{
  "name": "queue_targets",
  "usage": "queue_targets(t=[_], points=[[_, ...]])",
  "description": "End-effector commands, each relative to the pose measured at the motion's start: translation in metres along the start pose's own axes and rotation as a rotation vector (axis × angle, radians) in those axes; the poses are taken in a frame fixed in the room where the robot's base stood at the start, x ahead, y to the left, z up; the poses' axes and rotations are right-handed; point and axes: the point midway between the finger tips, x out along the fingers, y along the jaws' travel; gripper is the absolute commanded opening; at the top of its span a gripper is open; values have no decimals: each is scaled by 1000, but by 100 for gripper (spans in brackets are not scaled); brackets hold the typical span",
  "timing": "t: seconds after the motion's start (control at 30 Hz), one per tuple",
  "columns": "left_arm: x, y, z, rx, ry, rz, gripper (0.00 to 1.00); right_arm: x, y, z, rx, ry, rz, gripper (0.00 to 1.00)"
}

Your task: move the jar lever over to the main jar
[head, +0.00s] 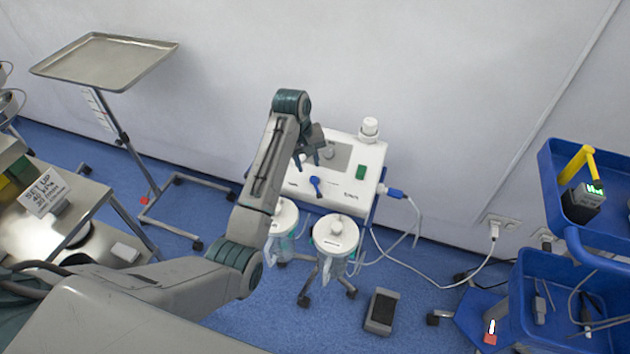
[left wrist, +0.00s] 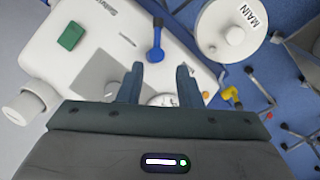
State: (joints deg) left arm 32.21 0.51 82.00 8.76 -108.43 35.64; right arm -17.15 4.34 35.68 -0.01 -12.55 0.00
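The white suction unit (head: 340,192) stands by the wall. Its blue jar lever (head: 316,187) sits on the top panel, the arm pointing toward the front edge. In the left wrist view the lever (left wrist: 157,42) lies just beyond my fingertips, untouched. Two lidded jars hang in front, a left jar (head: 283,216) and a right jar (head: 336,233). The left wrist view shows a lid marked MAIN (left wrist: 228,32), which appears to be the left jar. My left gripper (head: 314,160) is open and empty above the panel; it also shows in the wrist view (left wrist: 160,72). My right gripper is out of view.
A tray stand (head: 104,62), a side table with a sign (head: 43,193), and a blue cart (head: 590,215) stand apart.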

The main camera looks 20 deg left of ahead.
Motion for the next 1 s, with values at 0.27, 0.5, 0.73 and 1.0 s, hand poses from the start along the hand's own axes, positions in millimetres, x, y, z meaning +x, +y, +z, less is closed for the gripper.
queue_targets(t=[0.27, 0.5, 0.73, 1.0], points=[[12, 6, -3, -12, -11, -1, 32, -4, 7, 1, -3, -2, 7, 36], [58, 6, -2, -11, -11, -1, 32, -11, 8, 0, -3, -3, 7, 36], [91, 6, -2, -11, -8, 0, 32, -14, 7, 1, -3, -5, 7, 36], [101, 6, -3, -10, -6, 1, 32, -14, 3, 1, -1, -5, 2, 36]])
